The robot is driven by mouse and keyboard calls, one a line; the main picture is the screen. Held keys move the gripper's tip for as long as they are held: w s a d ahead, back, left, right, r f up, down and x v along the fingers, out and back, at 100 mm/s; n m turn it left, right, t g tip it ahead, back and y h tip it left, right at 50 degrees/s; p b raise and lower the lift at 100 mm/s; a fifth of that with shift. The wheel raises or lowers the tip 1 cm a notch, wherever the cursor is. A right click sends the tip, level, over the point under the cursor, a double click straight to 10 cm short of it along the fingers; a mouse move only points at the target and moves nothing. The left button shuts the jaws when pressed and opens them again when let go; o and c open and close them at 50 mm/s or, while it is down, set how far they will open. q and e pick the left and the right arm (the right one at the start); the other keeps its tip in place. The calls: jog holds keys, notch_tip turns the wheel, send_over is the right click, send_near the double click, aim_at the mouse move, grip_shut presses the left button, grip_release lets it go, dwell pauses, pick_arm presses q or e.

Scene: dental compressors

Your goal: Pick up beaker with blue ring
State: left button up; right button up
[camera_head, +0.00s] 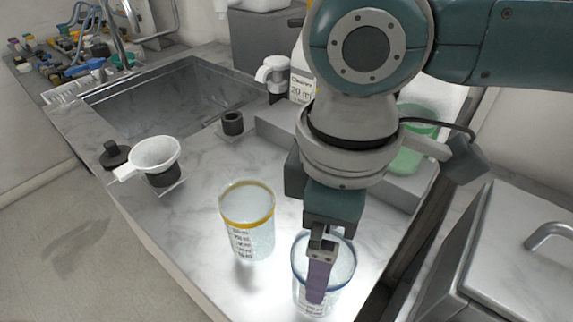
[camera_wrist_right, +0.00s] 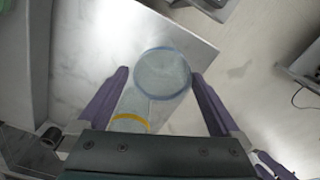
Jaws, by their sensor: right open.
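The clear beaker with the blue ring (camera_head: 342,262) stands upright at the front of the marble counter, partly covered by my right gripper (camera_head: 320,276). In the right wrist view, the blue-ringed beaker (camera_wrist_right: 163,70) lies between the two purple fingertips of my open right gripper (camera_wrist_right: 160,76), one on each side of its rim. The fingers are close to the beaker; I cannot tell whether either touches it. My left gripper is not in view.
A beaker with a yellow ring (camera_head: 248,226) stands just left of the blue-ringed one. A white funnel (camera_head: 155,153) on a dark holder, a sink (camera_head: 180,100) and a green container (camera_head: 405,158) are farther back. A metal box (camera_head: 510,255) is at right.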

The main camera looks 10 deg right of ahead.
notch_tip(320, 180, down, 6)
jog(key=shift+s+a+r, duration=0.1)
jog(key=shift+s+r, duration=0.05)
jog(key=c, duration=1.1)
jog(key=shift+r, duration=0.2)
notch_tip(320, 180, up, 20)
jog(key=p, duration=0.2)
jog(key=w+d+r+m+p, duration=0.1)
jog(key=d+r+m+p, duration=0.1)
jog(key=d+r+m, duration=0.35)
jog(key=w+d+r+m+p, duration=0.1)
jog(key=d+r+m+p, duration=0.15)
jog(key=r+m, duration=0.5)
jog(key=shift+n, duration=0.5)
jog(key=s+r+p, duration=0.2)
jog(key=r+p, duration=1)
jog(key=s+r+p, duration=0.2)
jog(key=r+p, duration=0.9)
jog(key=p, duration=0.1)
jog(key=s+r+p, duration=0.2)
jog(key=r+p, duration=1)
jog(key=p, duration=0.1)
jog(key=shift+r, duration=0.3)
